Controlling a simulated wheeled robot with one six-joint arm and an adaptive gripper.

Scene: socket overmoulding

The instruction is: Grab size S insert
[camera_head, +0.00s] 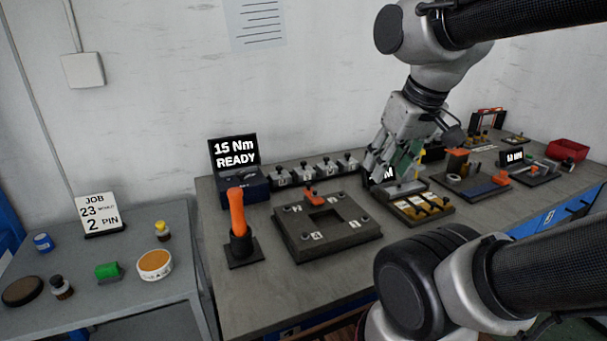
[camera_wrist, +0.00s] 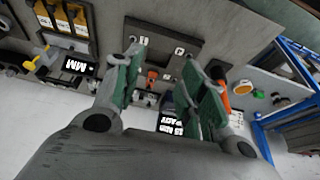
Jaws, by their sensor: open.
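A dark tray (camera_head: 447,213) on the bench holds several brass-yellow inserts (camera_head: 421,207) in separate slots with small pale labels. I cannot read which slot is size S. The inserts also show at the upper left of the wrist view (camera_wrist: 80,16). My gripper (camera_head: 385,170) hangs behind and above the tray in the head view, fingers angled down. In the wrist view its green-padded fingers (camera_wrist: 162,62) are apart, with nothing between them. It is apart from the inserts. It partly hides a small display (camera_head: 384,174), which shows in the wrist view (camera_wrist: 75,66).
A dark square fixture (camera_head: 345,240) with numbered corners lies left of the tray. An orange-handled tool (camera_head: 237,214) stands beside the "15 Nm READY" box (camera_head: 256,187). Several grey blocks (camera_head: 313,171) line the back. More fixtures and a red bin (camera_head: 567,150) are at right.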

